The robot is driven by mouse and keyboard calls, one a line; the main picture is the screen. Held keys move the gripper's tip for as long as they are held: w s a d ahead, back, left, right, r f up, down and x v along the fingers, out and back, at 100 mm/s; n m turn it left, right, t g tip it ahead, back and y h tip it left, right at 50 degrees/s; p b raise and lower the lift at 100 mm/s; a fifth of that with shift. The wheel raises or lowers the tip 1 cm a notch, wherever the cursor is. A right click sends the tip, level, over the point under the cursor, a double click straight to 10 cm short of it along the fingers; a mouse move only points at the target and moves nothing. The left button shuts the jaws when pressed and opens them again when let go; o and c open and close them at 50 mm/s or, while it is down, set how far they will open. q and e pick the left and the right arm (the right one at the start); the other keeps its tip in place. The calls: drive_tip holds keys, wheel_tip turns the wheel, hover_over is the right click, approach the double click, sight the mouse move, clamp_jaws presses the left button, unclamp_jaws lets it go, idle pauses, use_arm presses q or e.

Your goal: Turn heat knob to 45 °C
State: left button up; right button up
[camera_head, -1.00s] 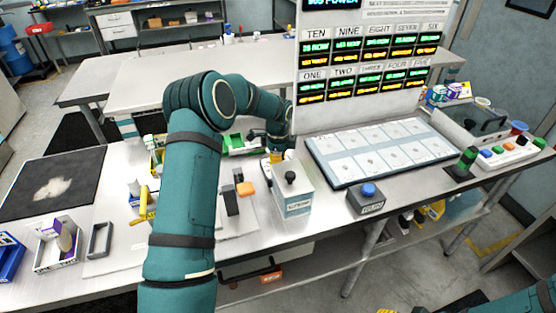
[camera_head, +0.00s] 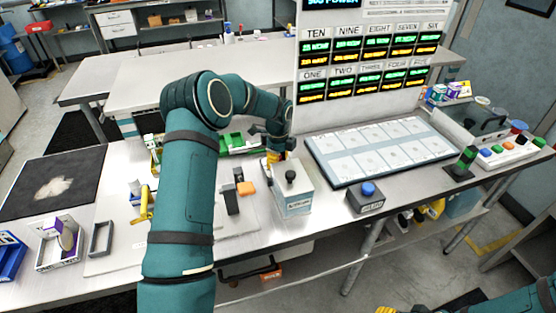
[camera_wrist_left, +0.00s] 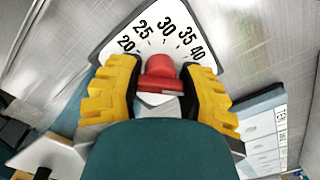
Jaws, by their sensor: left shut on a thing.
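In the left wrist view, a red knob (camera_wrist_left: 162,82) sits on a white dial plate (camera_wrist_left: 112,38) with black numbers from 20 to 40. The 30 is nearly straight above the knob; 45 does not show. I cannot tell which number the knob points at. My left gripper (camera_wrist_left: 162,75) is shut on the knob, with a yellow finger on each side. In the head view, my left gripper (camera_head: 273,158) is behind a white box, and the knob and dial are hidden. My right gripper (camera_head: 387,310) shows only as a bit of yellow at the bottom edge.
The white box with a black-topped knob (camera_head: 298,200) stands just in front of my left gripper. A grey box with a blue button (camera_head: 368,190) and a panel of white cells (camera_head: 345,178) are to its right.

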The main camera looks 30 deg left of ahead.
use_arm(q)
drive_tip(key=o, duration=1.2)
drive_tip(key=shift+r, duration=0.1)
wheel_tip(320, 180, up, 12)
drive_tip(key=shift+f, duration=0.1)
